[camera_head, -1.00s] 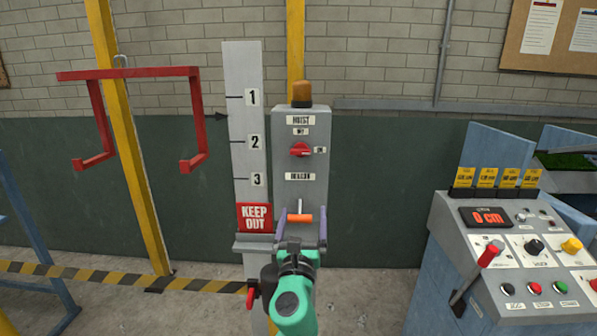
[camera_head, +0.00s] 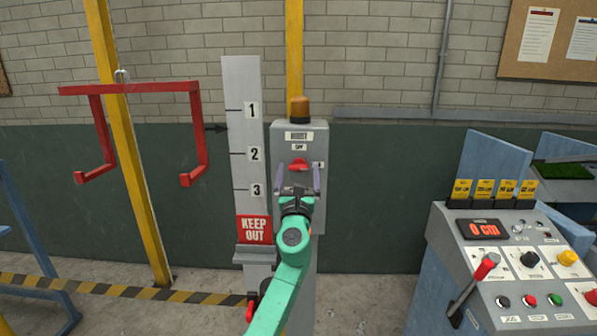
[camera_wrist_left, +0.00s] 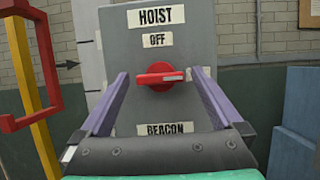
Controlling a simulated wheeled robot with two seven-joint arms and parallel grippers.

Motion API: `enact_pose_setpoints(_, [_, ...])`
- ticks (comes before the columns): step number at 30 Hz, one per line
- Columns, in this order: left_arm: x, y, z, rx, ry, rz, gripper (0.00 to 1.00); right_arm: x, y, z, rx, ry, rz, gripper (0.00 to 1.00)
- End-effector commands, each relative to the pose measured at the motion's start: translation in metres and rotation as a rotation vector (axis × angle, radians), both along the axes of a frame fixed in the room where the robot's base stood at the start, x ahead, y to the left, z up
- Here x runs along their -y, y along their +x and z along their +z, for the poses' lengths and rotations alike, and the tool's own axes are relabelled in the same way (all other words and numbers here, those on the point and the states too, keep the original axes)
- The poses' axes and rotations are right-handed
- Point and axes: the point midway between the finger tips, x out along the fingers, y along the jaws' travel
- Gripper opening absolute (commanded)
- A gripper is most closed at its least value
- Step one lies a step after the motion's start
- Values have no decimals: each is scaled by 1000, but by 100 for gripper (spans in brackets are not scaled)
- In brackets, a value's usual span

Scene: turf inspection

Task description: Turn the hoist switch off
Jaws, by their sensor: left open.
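The hoist switch is a red rotary knob (camera_head: 298,164) on a grey box (camera_head: 283,145) on a post. In the left wrist view the knob (camera_wrist_left: 160,77) lies with its bar level, below the OFF label (camera_wrist_left: 157,40) and above the BEACON label (camera_wrist_left: 174,129). My left gripper (camera_head: 299,172) is open in front of the box. Its two purple fingers stand on either side of the knob, with gaps visible on both sides in the wrist view. The label right of the knob is partly hidden by a finger. My right gripper is not in view.
An orange beacon (camera_head: 299,109) tops the box. A white numbered board (camera_head: 240,90) with a KEEP OUT sign stands close on the left. A red frame (camera_head: 130,88) hangs further left. A control console (camera_head: 520,255) stands at the right.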

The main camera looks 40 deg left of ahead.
Motion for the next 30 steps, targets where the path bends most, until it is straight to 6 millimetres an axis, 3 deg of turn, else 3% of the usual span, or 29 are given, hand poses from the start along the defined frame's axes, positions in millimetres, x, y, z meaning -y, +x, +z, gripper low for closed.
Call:
enact_pose_setpoints(3, [0, 0, 0, 0, 0, 0, 100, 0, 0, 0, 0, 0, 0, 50])
enact_pose_setpoints(10, [0, 0, 0, 0, 0, 0, 14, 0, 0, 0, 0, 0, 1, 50])
enact_pose_setpoints(20, [1, 0, -2, 24, -31, 0, 14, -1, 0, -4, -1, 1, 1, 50])
enact_pose_setpoints(30, [2, 1, -3, 147, -194, 0, 14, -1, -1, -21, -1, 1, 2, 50])
